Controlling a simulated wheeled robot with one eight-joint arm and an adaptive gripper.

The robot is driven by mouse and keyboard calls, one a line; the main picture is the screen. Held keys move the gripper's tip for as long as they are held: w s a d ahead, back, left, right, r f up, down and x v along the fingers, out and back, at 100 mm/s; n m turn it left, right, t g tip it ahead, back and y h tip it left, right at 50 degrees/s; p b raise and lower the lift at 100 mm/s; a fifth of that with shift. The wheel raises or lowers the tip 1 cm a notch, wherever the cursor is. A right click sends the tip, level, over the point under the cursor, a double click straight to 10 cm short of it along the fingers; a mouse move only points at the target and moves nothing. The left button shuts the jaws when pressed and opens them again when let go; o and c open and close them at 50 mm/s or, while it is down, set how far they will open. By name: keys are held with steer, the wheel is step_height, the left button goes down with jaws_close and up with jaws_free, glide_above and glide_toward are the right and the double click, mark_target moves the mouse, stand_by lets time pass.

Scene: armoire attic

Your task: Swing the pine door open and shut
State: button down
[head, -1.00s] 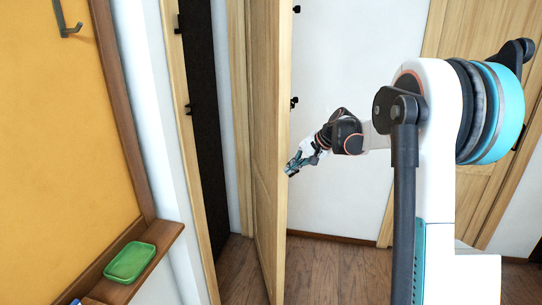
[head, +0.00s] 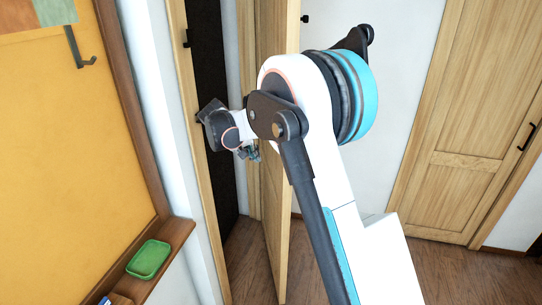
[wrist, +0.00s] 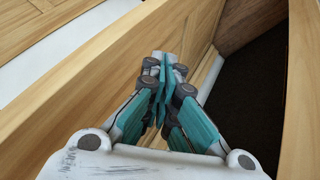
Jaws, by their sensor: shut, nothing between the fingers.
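The pine door (head: 275,225) stands ajar in the head view, seen nearly edge-on, with a gap between it and the pine post (head: 199,150) to its left. My gripper (head: 251,156) is at the left side of the door, near its face and partly hidden by my arm. I cannot tell whether it touches the door. In the wrist view my gripper (wrist: 162,62) is shut and empty, its fingers together. Pale pine surface (wrist: 95,75) runs behind and to the left of the fingers.
A dark opening (head: 208,80) lies left of the door. Further left are an orange board (head: 105,170) and a ledge with a green tray (head: 148,259). Another pine door (head: 470,110) with a black handle is closed at right. Wooden floor (head: 460,275) is clear at lower right.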

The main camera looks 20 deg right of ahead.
steer(key=b, duration=0.1)
glide_toward(282, 169)
step_height(282, 169, down, 4)
steer(key=w+a, duration=0.2)
steer(key=w, duration=0.1)
steer(key=shift+s+d, duration=0.2)
steer(key=shift+d, duration=0.95)
steer(key=shift+s+d, duration=0.25)
steer(key=shift+d, duration=0.85)
